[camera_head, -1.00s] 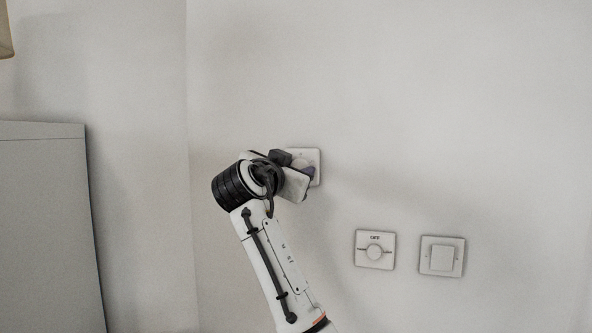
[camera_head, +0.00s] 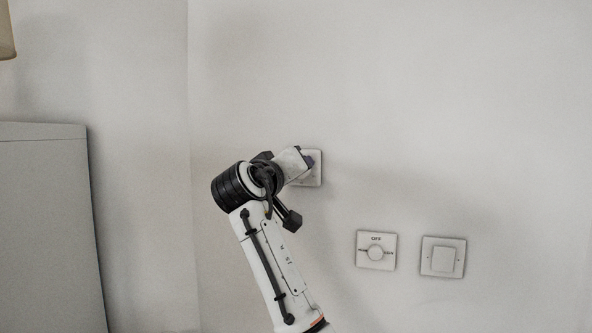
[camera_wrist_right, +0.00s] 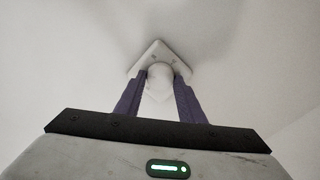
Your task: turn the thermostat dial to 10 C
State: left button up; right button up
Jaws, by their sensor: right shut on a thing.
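The thermostat is a small pale square plate (camera_head: 316,178) on the wall, mostly behind my right gripper (camera_head: 308,160) in the head view. In the right wrist view the plate (camera_wrist_right: 178,53) appears as a tilted diamond with a round white dial (camera_wrist_right: 160,73) in front of it. The purple fingers of my right gripper (camera_wrist_right: 159,82) lie on both sides of the dial and are shut on it. The dial's markings are too small or hidden to read. My left gripper is in neither view.
A rotary switch marked OFF (camera_head: 376,252) and a square rocker switch (camera_head: 443,258) are on the wall at lower right. A grey cabinet (camera_head: 45,220) stands at the left. The wall above and to the right is bare.

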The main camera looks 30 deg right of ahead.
jog(key=n, duration=1.2)
jog(key=shift+w+a+f, duration=0.1)
jog(key=shift+f, duration=0.1)
dwell(0.4)
jog(key=o, duration=1)
jog(key=shift+a, duration=0.1)
jog(key=b+v, duration=0.2)
jog(key=v, duration=0.8)
jog(key=shift+b, duration=0.3)
jog(key=shift+f, duration=0.1)
